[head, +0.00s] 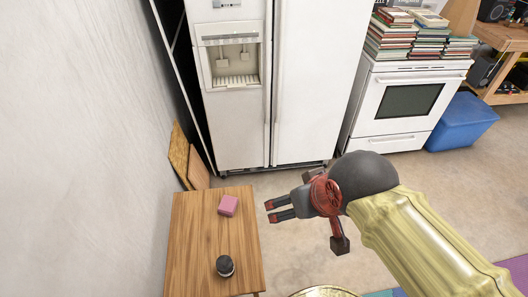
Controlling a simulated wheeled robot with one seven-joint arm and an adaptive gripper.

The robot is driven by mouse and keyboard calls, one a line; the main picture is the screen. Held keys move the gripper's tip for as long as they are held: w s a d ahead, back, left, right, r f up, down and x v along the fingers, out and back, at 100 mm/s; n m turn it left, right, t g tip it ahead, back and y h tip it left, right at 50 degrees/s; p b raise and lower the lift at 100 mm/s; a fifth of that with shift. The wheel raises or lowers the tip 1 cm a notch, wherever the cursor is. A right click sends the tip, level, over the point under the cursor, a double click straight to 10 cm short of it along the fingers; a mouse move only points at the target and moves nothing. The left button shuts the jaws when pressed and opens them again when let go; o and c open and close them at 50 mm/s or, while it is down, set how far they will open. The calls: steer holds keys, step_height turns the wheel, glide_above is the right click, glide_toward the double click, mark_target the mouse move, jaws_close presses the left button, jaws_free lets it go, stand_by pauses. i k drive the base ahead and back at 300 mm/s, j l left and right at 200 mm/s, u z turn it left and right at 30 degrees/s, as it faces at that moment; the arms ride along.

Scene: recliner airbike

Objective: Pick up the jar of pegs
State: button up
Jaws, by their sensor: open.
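A white fridge (315,85) stands behind, with a white stove (410,105) and a blue bin (462,122) to the right. A wall (80,150) borders the left. Open floor lies before the stove.

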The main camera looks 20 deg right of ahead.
mark_target(226, 267)
steer(key=j+u, duration=0.4)
steer(key=u, duration=0.25)
steer(key=z, duration=1.05)
steer(key=k+j+z, duration=0.25)
steer(key=k+j, duration=0.15)
steer(key=k+j+z, duration=0.25)
steer(key=k, duration=0.25)
